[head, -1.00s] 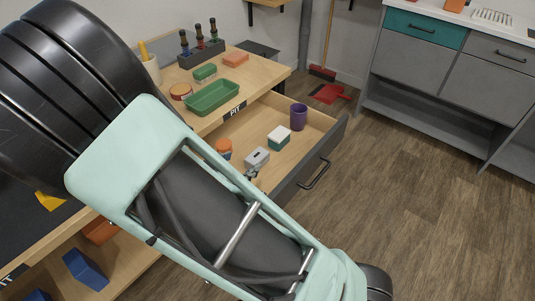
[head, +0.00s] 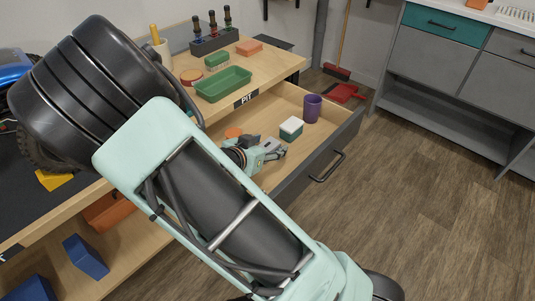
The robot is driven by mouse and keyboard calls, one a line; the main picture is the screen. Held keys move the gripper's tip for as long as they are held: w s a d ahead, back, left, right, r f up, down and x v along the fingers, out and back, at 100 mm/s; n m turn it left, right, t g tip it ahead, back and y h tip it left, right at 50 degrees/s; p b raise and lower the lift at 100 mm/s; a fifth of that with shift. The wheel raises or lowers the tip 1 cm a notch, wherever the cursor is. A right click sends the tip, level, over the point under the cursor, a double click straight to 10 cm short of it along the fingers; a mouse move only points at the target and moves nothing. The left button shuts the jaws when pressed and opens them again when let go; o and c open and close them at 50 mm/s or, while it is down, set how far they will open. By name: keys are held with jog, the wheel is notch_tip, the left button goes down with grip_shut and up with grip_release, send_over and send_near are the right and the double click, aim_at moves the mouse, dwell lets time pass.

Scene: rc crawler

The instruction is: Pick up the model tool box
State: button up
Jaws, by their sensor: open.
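A small grey box-like thing (head: 273,146), which looks like the model tool box, lies in the open drawer (head: 325,150) below the bench top in the head view. My gripper (head: 268,155) is open and low in the drawer, right at the grey box. My gripper and wrist cover part of the box, and I cannot tell whether the fingers touch it or lie around it.
In the drawer, a white-and-green box (head: 291,127) and a purple cup (head: 312,108) stand behind the grey box. An orange round thing (head: 233,132) is partly hidden by my wrist. A green tray (head: 223,84) sits on the bench top above.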

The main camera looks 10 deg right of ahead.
jog(key=c, duration=1.4)
